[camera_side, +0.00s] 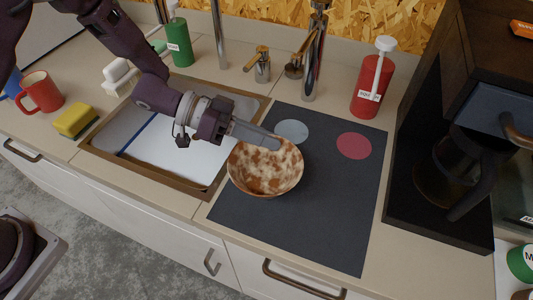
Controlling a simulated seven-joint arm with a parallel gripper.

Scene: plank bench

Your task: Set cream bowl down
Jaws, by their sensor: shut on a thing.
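The cream bowl (265,170) has brown mottled patches and appears upright, over the left part of the dark mat (330,225). My gripper (277,143) reaches in from the upper left and is shut on the bowl's far rim. The fingertips partly overlap the rim and the inside of the bowl. From this angle I cannot tell whether the bowl's base touches the mat or is slightly above it.
A grey disc (292,131) and a red disc (354,146) lie on the mat. A red soap bottle (373,82) stands behind. A dark coffee machine (450,170) stands at right. The mat's front right is clear. A yellow sponge (75,120) and red mug (41,93) sit at left.

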